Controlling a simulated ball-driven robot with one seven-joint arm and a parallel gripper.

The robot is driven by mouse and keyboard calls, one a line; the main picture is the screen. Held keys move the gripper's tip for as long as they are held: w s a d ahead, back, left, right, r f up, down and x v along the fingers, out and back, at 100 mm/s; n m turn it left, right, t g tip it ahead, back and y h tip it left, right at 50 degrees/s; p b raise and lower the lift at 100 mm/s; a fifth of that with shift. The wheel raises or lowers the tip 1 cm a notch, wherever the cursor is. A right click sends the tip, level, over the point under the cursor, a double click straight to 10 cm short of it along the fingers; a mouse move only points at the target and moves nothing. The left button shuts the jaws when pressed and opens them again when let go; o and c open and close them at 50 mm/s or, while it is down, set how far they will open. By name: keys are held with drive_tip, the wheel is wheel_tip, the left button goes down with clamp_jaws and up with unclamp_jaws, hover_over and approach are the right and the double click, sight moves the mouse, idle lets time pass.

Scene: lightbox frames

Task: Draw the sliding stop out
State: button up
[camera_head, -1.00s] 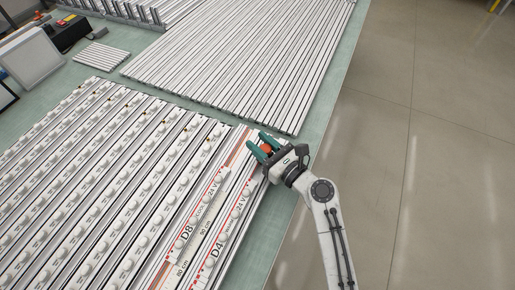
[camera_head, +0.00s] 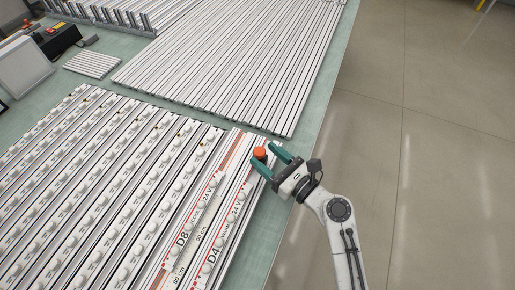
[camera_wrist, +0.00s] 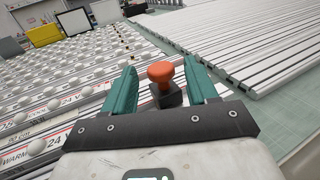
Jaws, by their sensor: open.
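The sliding stop has an orange round knob (camera_head: 260,153) on a dark block (camera_wrist: 166,96). It sits near the far end of the rightmost labelled profile on the table. My gripper (camera_head: 268,158) has two teal fingers and is open. In the wrist view, the orange knob (camera_wrist: 161,72) stands between the two open fingertips, with a gap on each side. The lower part of the block is partly hidden in the head view by my fingers.
Rows of profiles with white round lamps (camera_head: 100,170) fill the table on the left. Bare aluminium profiles (camera_head: 235,60) lie beyond. The table's green edge (camera_head: 318,110) runs on the right, with open floor (camera_head: 420,150) past it. A grey panel (camera_head: 22,66) stands at the far left.

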drive_tip(key=v, duration=0.5)
drive_tip(key=shift+s+d+b, duration=0.3)
idle(0.4)
